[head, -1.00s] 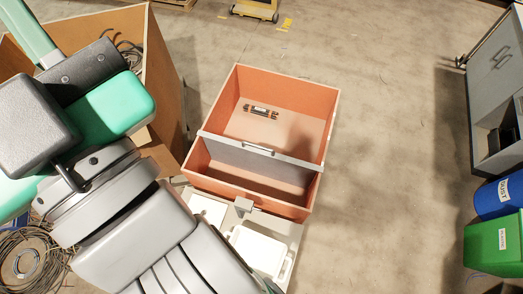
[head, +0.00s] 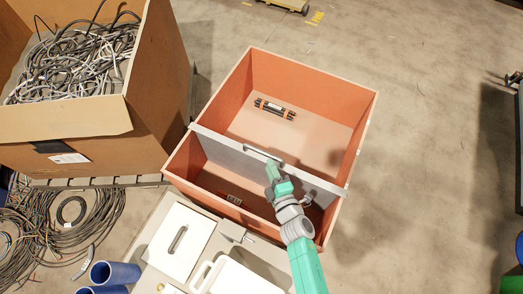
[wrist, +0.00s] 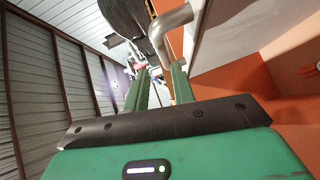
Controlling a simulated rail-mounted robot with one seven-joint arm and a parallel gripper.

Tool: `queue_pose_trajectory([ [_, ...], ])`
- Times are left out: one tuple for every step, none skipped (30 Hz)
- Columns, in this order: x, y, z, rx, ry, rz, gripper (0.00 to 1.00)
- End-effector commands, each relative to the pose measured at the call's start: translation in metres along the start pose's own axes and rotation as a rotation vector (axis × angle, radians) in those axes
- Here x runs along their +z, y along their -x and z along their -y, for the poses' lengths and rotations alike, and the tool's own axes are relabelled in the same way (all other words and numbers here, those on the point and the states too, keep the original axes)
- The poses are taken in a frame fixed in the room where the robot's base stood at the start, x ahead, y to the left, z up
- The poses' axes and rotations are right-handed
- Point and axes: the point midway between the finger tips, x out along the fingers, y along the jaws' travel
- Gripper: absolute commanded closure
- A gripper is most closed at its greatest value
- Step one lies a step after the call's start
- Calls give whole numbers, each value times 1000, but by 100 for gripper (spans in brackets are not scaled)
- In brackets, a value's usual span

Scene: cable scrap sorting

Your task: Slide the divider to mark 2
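The divider (head: 225,155) is a grey panel with a pale top rail, standing across the orange bin (head: 310,75) in the head view. It splits the bin into a larger far compartment and a smaller near one. A bar handle (head: 263,155) sits on its rail. My gripper (head: 272,172) is just on the near side of the handle, over the near compartment. In the wrist view the green fingers (wrist: 160,88) are apart, with the curved grey handle (wrist: 168,27) just beyond their tips. I see nothing held between them. I cannot read any number marks.
A black-and-orange bundle (head: 275,108) lies in the far compartment. A cardboard box (head: 75,120) of tangled cables stands at left. The floor right of the bin is clear.

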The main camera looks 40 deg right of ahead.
Motion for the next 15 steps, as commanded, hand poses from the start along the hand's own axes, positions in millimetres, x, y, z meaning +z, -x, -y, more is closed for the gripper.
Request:
queue_pose_trajectory([
  [1,3,8,-7,8,-2,75],
  [2,4,9,-8,11,-3,75],
  [1,4,8,-9,12,-3,75],
  [1,3,8,-9,12,-3,75],
  [1,2,7,-8,11,-3,75],
  [1,-2,8,-7,11,-3,75],
  [1,-6,8,-7,10,-3,75],
  [1,-10,8,-7,10,-3,75],
  [1,-19,8,-5,10,-4,75],
  [1,-25,8,-6,9,-3,75],
  [1,-31,8,-5,9,-3,75],
  [1,-39,9,-6,8,-3,75],
  [2,-45,9,-6,7,-2,75],
  [2,-50,9,-6,8,-2,75],
  [2,-56,9,-6,8,-2,75],
])
